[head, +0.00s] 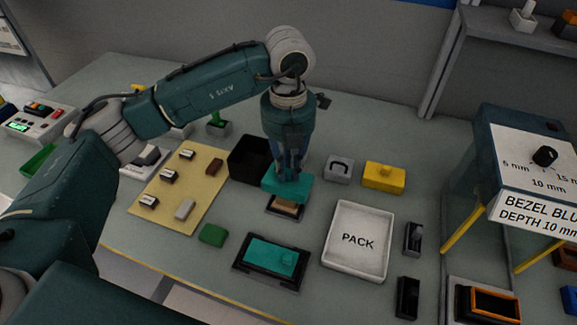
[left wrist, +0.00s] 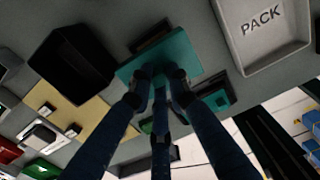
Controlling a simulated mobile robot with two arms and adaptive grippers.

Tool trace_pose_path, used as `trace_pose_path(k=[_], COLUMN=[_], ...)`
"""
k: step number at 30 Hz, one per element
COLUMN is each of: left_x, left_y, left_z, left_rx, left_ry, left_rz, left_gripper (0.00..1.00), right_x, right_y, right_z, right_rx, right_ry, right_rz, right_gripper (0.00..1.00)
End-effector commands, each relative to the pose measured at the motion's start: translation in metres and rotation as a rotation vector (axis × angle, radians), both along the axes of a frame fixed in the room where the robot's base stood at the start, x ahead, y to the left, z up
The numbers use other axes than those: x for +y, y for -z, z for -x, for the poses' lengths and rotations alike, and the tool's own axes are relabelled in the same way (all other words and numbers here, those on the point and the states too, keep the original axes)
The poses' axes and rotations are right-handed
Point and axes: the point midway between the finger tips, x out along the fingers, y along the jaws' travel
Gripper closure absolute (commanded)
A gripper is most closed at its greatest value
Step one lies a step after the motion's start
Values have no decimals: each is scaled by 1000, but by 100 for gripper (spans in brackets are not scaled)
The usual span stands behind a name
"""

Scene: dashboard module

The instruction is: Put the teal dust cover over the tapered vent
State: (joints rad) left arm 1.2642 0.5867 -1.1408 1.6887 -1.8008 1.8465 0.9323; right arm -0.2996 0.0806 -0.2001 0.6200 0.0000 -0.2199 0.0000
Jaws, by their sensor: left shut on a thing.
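My left gripper (head: 290,172) points down and is shut on the teal dust cover (head: 277,186), a flat rectangular teal block. The cover also shows in the left wrist view (left wrist: 184,53) under my finger tips. Just below and in front of the cover in the head view is a tan block with sloping sides (head: 286,206), which looks like the tapered vent, on a dark base. The cover hides its back part. The cover appears above the vent, but I cannot tell whether they touch. My right gripper is in neither view.
A black open bin (head: 247,160) stands close left of the cover. A white PACK tray (head: 357,270) is at the right. A teal block in a black holder (head: 240,268) lies in front. A yellow block (head: 384,176) and a grey block with a dark arch (head: 338,170) stand behind right.

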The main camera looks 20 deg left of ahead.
Motion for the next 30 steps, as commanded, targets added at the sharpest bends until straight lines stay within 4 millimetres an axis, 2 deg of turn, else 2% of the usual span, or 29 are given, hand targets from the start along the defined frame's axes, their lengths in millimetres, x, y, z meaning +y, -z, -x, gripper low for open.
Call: trace_pose_path(k=[9, 10, 13, 23, 26, 30], left_x=[0, 0, 0, 0, 0, 0], left_y=[9, 8, 8, 5, -5, -31], left_z=[0, 0, 0, 0, -1, -1], left_rx=[0, 0, 0, -1, -3, -5], left_ry=[0, 0, 0, 0, 0, -1], left_rz=[0, 0, 0, 0, 1, 0], left_gripper=[100, 79, 61, 61, 61, 61], right_x=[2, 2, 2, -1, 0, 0], right_y=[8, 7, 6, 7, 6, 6], right_z=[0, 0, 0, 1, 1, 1], right_rx=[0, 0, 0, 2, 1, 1], right_ry=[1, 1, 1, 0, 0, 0], right_rz=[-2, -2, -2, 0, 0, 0], right_gripper=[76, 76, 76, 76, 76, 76])
